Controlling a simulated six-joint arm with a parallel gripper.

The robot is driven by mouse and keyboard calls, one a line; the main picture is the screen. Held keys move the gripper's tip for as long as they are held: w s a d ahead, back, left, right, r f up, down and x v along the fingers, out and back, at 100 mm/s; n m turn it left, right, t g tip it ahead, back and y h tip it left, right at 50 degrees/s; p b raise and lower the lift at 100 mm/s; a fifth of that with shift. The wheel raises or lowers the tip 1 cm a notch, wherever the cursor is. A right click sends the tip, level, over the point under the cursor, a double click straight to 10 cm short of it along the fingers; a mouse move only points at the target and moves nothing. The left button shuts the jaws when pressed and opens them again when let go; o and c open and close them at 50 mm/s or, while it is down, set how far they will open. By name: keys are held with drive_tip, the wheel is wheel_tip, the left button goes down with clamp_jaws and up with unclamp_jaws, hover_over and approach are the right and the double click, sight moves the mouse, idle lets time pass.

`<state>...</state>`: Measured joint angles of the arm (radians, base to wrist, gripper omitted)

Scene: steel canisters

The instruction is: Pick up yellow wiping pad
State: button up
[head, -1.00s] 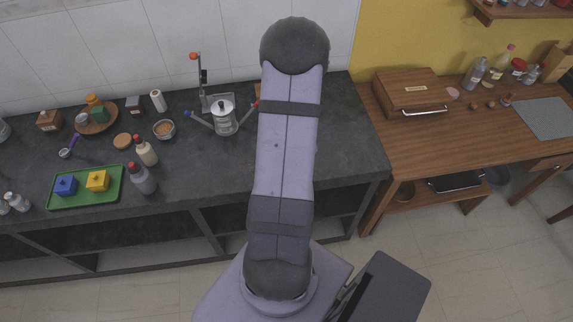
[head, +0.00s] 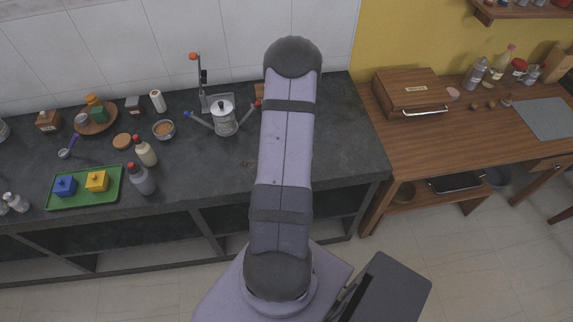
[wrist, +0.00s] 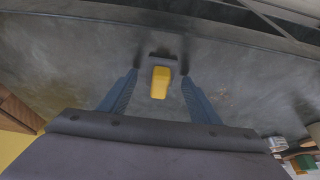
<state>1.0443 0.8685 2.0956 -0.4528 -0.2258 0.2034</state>
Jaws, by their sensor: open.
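The yellow wiping pad (wrist: 160,82) lies on the dark counter in the middle of the wrist view. A grey piece shows around its upper end. My gripper (wrist: 160,76) is open, with one blue finger to the left of the pad and one to the right. Gaps show between the pad and both fingers, and nothing is held. I cannot tell the height of the fingertips above the counter. In the head view my arm hides both the pad and the gripper.
Farther left are bottles (head: 145,151) and a green tray (head: 85,201). A wooden table (head: 460,140) adjoins on the right. The counter around the pad looks clear.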

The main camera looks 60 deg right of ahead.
drive_tip(key=c, duration=1.2)
drive_tip(key=shift+o, duration=0.2)
wheel_tip(320, 180, up, 10)
drive_tip(key=p, duration=0.5)
drive_tip(key=shift+o, duration=1.3)
drive_tip(key=shift+c, duration=0.6)
